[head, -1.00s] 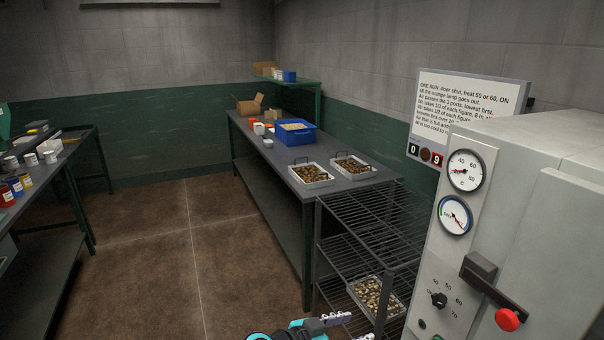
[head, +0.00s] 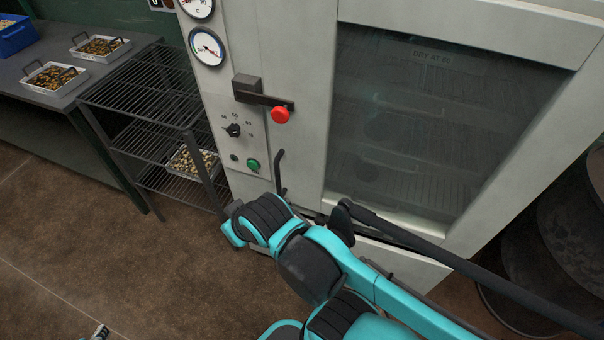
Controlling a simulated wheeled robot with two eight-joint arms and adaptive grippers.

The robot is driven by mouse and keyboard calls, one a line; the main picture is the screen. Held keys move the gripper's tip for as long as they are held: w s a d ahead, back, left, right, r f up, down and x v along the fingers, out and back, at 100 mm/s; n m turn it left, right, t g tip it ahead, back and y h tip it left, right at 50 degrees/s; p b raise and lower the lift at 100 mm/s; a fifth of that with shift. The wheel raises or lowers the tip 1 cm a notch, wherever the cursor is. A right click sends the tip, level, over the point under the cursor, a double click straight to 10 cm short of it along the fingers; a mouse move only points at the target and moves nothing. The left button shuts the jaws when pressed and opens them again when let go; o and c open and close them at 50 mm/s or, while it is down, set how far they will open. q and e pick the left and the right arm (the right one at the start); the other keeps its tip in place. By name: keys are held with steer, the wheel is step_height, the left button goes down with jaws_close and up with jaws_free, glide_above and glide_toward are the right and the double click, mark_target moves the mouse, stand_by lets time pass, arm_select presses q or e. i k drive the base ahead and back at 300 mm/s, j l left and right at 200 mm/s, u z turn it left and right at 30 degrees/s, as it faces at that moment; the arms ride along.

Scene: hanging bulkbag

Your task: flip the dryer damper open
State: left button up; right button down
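The dryer (head: 310,30) is a pale grey cabinet with a large dark window (head: 415,120) in its shut door. A dark upright lever (head: 281,172) stands on its front, right of the green button; I cannot tell if this is the damper. My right arm reaches in from the bottom right, in front of the dryer's lower edge. Its teal and black links hide part of the lower front. The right gripper's fingers do not show. A small grey tip, seemingly of my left gripper (head: 100,332), shows at the bottom edge, well left of the dryer; its opening cannot be made out.
A black latch with a red knob (head: 281,115), a dial (head: 234,130) and a green button (head: 253,165) are on the dryer front. A long dark bar (head: 470,267) crosses the lower right. A wire rack (head: 140,90) stands left of the dryer. Floor is clear at lower left.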

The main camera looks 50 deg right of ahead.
mark_target(321, 219)
steer(key=z, duration=2.2)
steer(key=k+j, duration=0.2)
steer(key=k, duration=0.2)
steer(key=k+j, duration=0.2)
steer(key=k, duration=0.2)
